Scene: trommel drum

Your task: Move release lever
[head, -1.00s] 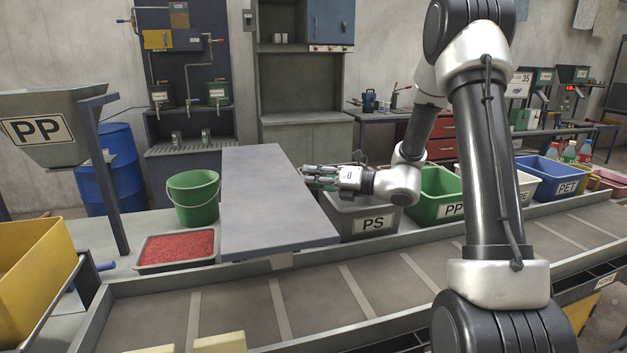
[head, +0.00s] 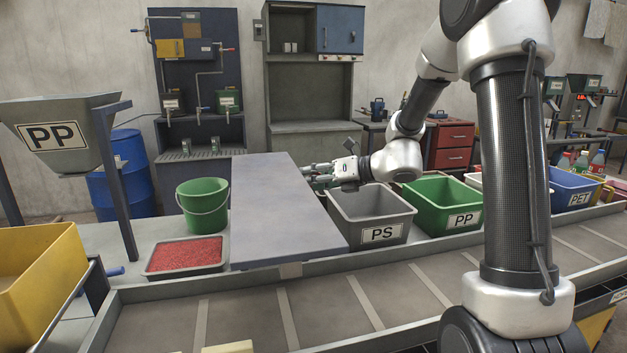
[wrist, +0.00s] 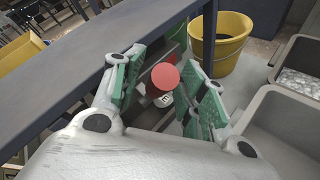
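My gripper (head: 318,172) is beside the right edge of a raised grey-blue board, above the back of the grey PS bin, with its fingers pointing left. In the wrist view my gripper (wrist: 167,92) is open, its green-padded fingers apart. A red round end (wrist: 165,75) with a white, marked part below it shows between the fingers. I cannot tell whether the fingers touch it, or whether it is the release lever. A blue handle (head: 110,271) sticks out near the yellow container at the left.
The grey-blue board (head: 275,210) stands close to the fingers. Grey PS bin (head: 370,212) and green PP bin (head: 440,203) line the conveyor (head: 250,313). A green bucket (head: 202,205) and a tray of red granules (head: 186,268) are at left. A yellow bucket (wrist: 222,45) shows beyond the fingers.

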